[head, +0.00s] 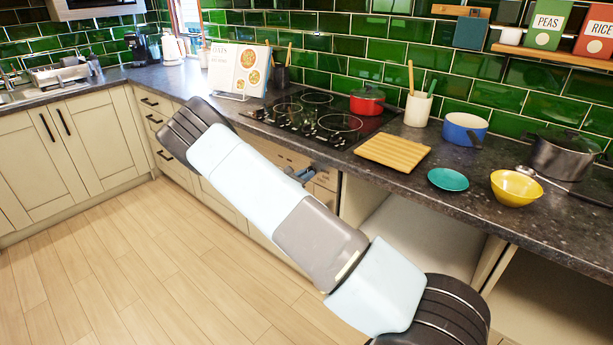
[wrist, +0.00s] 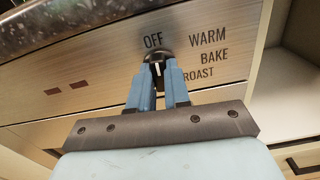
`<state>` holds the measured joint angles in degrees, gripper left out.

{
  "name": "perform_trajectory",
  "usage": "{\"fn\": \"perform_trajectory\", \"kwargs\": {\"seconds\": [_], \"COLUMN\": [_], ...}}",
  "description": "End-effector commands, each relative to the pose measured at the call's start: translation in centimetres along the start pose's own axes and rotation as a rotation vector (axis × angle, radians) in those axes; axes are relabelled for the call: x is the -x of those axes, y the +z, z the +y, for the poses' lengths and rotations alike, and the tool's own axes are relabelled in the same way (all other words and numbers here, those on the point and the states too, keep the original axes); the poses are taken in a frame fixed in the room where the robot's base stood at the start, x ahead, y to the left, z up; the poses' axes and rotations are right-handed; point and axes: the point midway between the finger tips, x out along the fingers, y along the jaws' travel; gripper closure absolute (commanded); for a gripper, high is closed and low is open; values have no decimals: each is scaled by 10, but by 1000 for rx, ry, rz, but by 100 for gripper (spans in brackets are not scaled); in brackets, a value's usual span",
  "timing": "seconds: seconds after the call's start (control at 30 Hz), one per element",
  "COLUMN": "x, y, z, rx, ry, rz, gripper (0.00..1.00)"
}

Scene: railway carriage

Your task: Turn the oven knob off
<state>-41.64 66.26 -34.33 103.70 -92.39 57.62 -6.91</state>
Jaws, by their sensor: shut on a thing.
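The oven knob (wrist: 158,56) is a small dark round knob on the wood-toned control panel in the wrist view. The label OFF is printed just above it, with WARM, BAKE and ROAST to its right. My gripper (wrist: 160,72) has its two blue fingers closed on the knob, one on each side, with a narrow strip of it showing between them. The fingers hide part of the knob, so its exact setting is hard to read. In the head view my gripper (head: 300,175) is at the oven front below the hob, and my arm hides much of the panel.
A dark countertop (head: 470,195) overhangs the panel. On it are a black hob (head: 290,112), a red pot (head: 367,101), a wooden board (head: 392,151), a teal plate (head: 448,179) and a yellow bowl (head: 516,188). The wooden floor (head: 120,270) at left is clear.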

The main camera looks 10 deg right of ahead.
Motion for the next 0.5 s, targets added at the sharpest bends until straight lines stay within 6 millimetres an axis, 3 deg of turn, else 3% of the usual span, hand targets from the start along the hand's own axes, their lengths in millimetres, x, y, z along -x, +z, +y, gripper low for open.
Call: {"fn": "perform_trajectory", "kwargs": {"seconds": [0.5], "x": [-1], "y": [4], "z": [4], "rx": [84], "ry": [4], "rz": [-6], "gripper": [100]}}
